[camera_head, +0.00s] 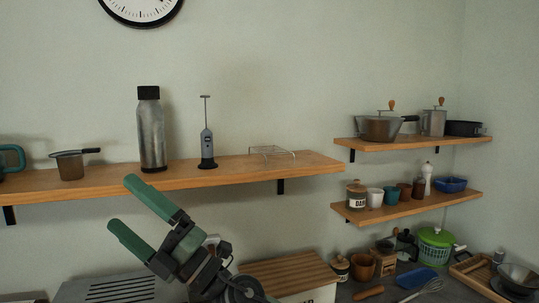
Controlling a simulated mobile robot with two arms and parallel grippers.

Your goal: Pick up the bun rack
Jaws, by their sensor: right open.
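The bun rack looks to be the small wire rack (272,152), which stands on the long wooden shelf (215,176) near its right end. My right gripper (122,203) has two green fingers, spread apart with nothing between them. It points up and left in front of the shelf's lower edge, to the left of the rack in the picture and apart from it. My left gripper is not in view.
A steel bottle (151,131), a milk frother (207,147) and a small pot (71,165) stand on the same shelf, left of the rack. Two shorter shelves with pots and jars are at right. A bread box (290,275) sits on the cluttered counter below.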

